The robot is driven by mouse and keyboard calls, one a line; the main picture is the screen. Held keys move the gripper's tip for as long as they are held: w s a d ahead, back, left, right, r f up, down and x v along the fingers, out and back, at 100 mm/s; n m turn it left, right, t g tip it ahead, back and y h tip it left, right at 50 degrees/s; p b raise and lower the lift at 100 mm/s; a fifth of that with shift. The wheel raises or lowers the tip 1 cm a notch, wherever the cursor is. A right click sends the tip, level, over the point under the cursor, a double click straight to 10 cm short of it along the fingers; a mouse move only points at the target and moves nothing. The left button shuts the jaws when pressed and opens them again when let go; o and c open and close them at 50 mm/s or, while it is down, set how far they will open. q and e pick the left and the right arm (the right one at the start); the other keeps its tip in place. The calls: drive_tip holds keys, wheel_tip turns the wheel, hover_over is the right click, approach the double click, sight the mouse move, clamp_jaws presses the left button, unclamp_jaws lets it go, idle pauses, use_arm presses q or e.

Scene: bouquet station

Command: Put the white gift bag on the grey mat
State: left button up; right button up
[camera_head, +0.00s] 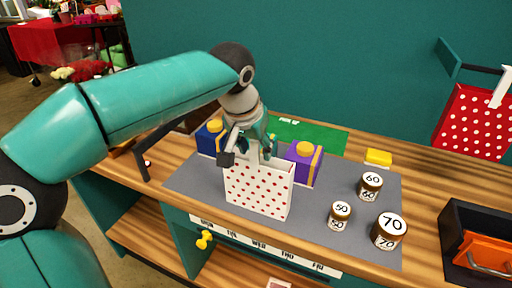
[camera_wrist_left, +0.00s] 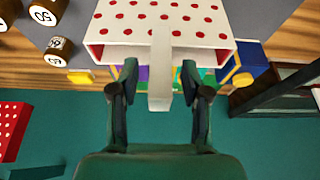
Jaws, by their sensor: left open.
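The white gift bag (camera_head: 257,195) with red dots stands upright on the grey mat (camera_head: 315,215), near its front edge. My left gripper (camera_head: 249,150) is at the top of the bag and is open. In the left wrist view, the bag's white handle (camera_wrist_left: 160,45) runs between the two open fingers (camera_wrist_left: 160,72), with a gap on both sides. The bag's lower edge appears to rest on the mat. My right gripper is not in view.
A blue box (camera_head: 208,138) and a purple box (camera_head: 304,163) stand behind the bag. Weights marked 50 (camera_head: 340,215), 60 (camera_head: 370,186) and 70 (camera_head: 389,231) stand to its right. A red dotted bag (camera_head: 473,122) hangs at right, above a black tray (camera_head: 452,240).

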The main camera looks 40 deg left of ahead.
use_arm(q)
drive_tip(key=p+v, duration=0.1)
drive_tip(key=v, duration=1.1)
